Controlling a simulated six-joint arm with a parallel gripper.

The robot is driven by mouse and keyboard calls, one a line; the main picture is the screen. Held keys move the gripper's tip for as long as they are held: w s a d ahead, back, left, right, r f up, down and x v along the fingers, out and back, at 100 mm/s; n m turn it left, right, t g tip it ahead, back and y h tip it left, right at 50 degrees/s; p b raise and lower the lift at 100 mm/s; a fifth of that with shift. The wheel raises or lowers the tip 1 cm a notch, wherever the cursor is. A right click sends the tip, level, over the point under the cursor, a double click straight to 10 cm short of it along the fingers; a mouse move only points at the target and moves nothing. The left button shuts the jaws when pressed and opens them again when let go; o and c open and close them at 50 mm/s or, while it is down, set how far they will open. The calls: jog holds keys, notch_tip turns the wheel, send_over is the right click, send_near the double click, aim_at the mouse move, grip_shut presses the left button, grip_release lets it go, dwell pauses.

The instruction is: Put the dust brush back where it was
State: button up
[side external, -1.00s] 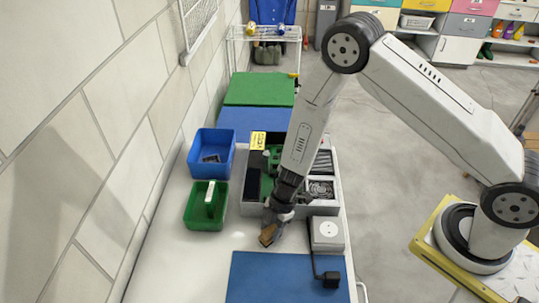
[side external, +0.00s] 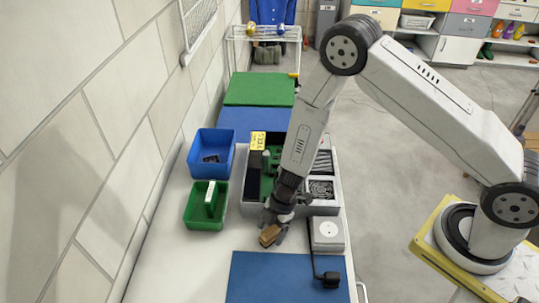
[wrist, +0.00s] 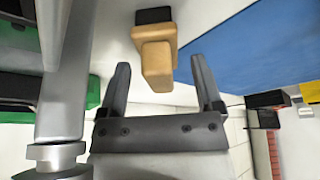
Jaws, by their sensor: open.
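The dust brush (side external: 269,236), with a tan wooden body and handle, is at the tip of my gripper (side external: 273,225), over the white table in front of the grey organizer. In the wrist view the brush (wrist: 154,35) shows dark bristles at its far end, with its handle toward me. My gripper (wrist: 160,66) is open, one finger on each side of the handle end, with gaps visible on both sides. I cannot tell whether the brush rests on the table.
A grey organizer (side external: 247,209) with several compartments stands behind the gripper. A white box (side external: 327,232) with a black cable is close on the right. A blue mat (side external: 275,280) lies in front. A green bin (side external: 193,222) and a blue bin (side external: 226,165) stand left, near the wall.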

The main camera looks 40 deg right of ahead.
jog(key=shift+r, duration=0.15)
jog(key=v, duration=1.2)
dwell(0.4)
